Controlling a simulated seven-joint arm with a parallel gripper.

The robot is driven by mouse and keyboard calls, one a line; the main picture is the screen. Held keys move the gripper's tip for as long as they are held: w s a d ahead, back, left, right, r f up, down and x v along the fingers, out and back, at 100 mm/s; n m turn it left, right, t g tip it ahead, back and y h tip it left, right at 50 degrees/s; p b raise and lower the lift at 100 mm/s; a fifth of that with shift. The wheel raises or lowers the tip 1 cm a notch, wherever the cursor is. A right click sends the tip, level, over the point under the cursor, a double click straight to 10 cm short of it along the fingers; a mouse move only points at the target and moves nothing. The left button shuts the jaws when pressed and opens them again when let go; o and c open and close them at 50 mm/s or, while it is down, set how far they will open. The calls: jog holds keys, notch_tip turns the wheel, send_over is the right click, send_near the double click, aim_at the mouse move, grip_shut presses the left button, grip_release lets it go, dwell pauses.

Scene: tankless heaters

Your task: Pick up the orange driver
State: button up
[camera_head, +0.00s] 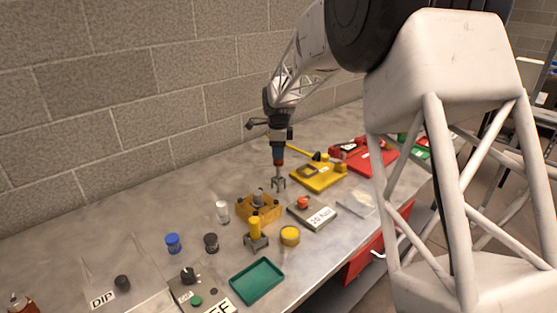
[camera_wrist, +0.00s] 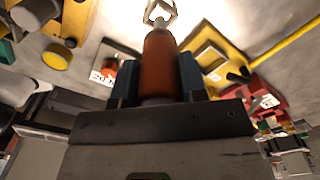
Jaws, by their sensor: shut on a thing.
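The orange driver (camera_wrist: 162,62) is between the two dark blue fingers of my gripper (camera_wrist: 160,80) in the wrist view, its handle pointing away from the palm. A pale metal forked end shows beyond the handle at the top of that view. In the head view my gripper (camera_head: 278,151) points down over the workbench, shut on the driver. A little orange shows below the fingers, with the metal forked end (camera_head: 278,183) beneath. The forked end appears above the bench, but the exact gap is hard to tell. The part of the handle inside the jaws is hidden.
A yellow tray (camera_head: 319,177) and red tray (camera_head: 372,162) lie to the right. A green tray (camera_head: 257,281) is at the front. The block wall (camera_head: 150,90) stands behind.

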jog(key=shift+r, duration=2.35)
jog(key=shift+s+a+r, duration=0.2)
jog(key=shift+s+a, duration=0.1)
jog(key=shift+s, duration=0.3)
jog(key=s+a+r, duration=0.1)
jog(key=s+a, duration=0.1)
jog(key=s, duration=0.7)
jog(key=s+a+r, duration=0.2)
jog(key=s+a, duration=0.1)
jog(key=s, duration=0.7)
jog(key=shift+s, duration=0.2)
notch_tip(320, 180, down, 6)
